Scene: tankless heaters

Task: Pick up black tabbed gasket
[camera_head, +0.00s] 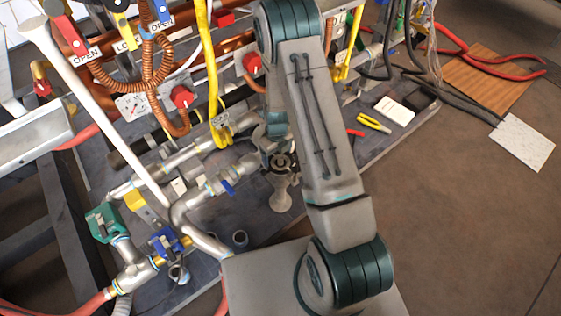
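A small dark ring-like part (283,161) shows just left of my arm, above a pale metal fitting on the dark grey board. It may be the black tabbed gasket, but it is too small to be sure. My arm reaches up from the bottom right and folds back down. Its wrist end, with my gripper (276,146), is close to the dark ring and overlaps it in this view. The fingers are small and partly hidden by my arm, so I cannot tell if they are open or touch anything.
Metal pipes with blue and green valves (104,222) crowd the left. Red-handled valves (182,97) and copper and yellow hoses (207,60) stand behind. Yellow pliers (374,122) and a white box (395,109) lie at the right.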

